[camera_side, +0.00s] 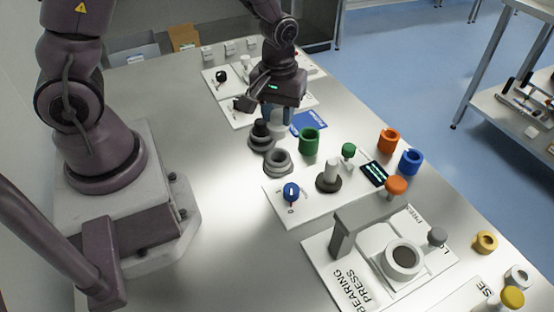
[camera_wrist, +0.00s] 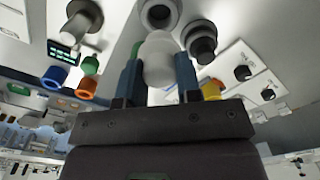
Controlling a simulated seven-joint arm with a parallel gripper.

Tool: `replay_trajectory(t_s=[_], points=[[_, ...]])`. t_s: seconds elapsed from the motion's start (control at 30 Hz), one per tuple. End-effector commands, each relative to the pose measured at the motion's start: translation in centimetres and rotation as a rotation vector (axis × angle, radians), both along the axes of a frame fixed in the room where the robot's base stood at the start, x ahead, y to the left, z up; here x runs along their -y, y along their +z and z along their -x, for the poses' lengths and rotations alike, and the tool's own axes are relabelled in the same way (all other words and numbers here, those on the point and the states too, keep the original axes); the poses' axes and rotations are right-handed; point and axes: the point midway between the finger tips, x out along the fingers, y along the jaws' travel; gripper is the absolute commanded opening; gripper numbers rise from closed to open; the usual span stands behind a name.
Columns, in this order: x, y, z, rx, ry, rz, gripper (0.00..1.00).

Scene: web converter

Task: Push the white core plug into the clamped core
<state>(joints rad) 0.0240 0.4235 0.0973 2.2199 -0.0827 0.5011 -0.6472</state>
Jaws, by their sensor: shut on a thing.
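The white core plug (camera_wrist: 158,58) is between the two blue fingers of my gripper (camera_wrist: 158,80) in the wrist view, its rounded top showing. In the side view my gripper (camera_side: 277,116) points down, shut on the plug (camera_side: 278,124), whose lower end is partly hidden. A pale ring with a brown bore (camera_side: 402,257) sits in a block on the bearing press plate, well to the right and nearer the camera; it looks like the clamped core, but I cannot be sure. The plug is apart from it.
An open grey ring (camera_side: 278,161) and a black-topped grey piece (camera_side: 260,134) stand close to my gripper. A green cup (camera_side: 309,140) is to its right. A white post (camera_side: 331,173) and blue knob (camera_side: 291,191) rise from a panel. The press's grey bridge (camera_side: 372,211) stands beside the pale ring.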

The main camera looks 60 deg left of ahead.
Motion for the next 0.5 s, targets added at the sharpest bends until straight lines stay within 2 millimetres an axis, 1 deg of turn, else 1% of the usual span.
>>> replay_trajectory(t_s=[0.17, 0.27, 0.37, 0.47, 0.5], points=[[-0.2, 0.0, 0.0, 0.000, 0.007, 0.000, 0.00], [-1.3, -0.4, 0.3, -0.012, 0.041, -0.001, 0.00], [-3.6, -0.8, -0.5, -0.007, 0.107, -0.004, 0.00], [-7.0, -0.9, -2.1, 0.004, 0.196, -0.009, 0.00], [-8.7, -0.9, -3.0, 0.009, 0.236, -0.011, 0.00]])
